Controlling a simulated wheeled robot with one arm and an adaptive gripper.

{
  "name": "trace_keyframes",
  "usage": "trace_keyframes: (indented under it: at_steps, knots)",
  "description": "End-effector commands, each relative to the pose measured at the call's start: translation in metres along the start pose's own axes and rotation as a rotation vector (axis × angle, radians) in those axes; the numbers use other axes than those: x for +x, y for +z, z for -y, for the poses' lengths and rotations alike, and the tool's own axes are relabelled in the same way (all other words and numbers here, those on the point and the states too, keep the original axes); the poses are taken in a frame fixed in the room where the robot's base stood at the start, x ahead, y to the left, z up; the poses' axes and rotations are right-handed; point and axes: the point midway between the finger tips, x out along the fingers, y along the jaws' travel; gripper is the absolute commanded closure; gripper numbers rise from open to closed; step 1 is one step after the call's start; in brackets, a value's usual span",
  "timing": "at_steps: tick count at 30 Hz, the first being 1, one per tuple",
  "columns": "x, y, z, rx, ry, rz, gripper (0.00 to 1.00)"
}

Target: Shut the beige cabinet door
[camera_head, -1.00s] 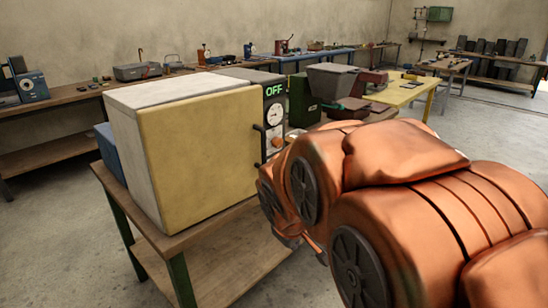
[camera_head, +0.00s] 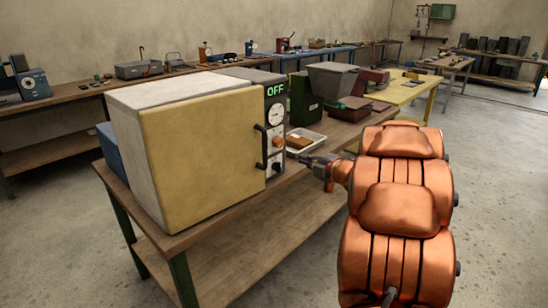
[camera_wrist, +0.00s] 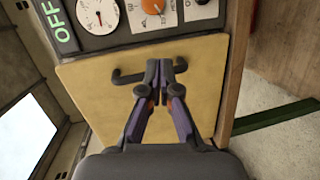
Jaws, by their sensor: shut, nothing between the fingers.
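The beige cabinet door (camera_head: 200,150) covers the front of the pale cabinet (camera_head: 180,90) on the wooden table. It looks flush, though a small gap cannot be ruled out. Its black handle (camera_head: 262,147) is on the right edge. My gripper (camera_head: 304,158) is to the right of the handle, apart from it in the head view. In the wrist view my shut, empty fingertips (camera_wrist: 160,68) appear in front of the door (camera_wrist: 85,90), overlapping the right end of the handle (camera_wrist: 128,77). I cannot tell contact there.
A control panel (camera_head: 273,116) reading OFF, with gauge and knobs, adjoins the door's right side. A white tray (camera_head: 318,137) with a brown item, a green box (camera_head: 304,100) and a grey bin (camera_head: 333,78) stand beyond. The floor in front is free.

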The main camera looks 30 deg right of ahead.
Motion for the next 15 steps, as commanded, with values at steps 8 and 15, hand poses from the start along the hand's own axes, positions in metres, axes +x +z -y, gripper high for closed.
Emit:
trace_keyframes:
  at_steps: [8, 15]
  knots:
    - [-0.035, -0.011, 0.016, -0.082, 0.128, -0.250, 1.00]
    - [-0.048, -0.019, 0.018, -0.099, 0.175, -0.321, 1.00]
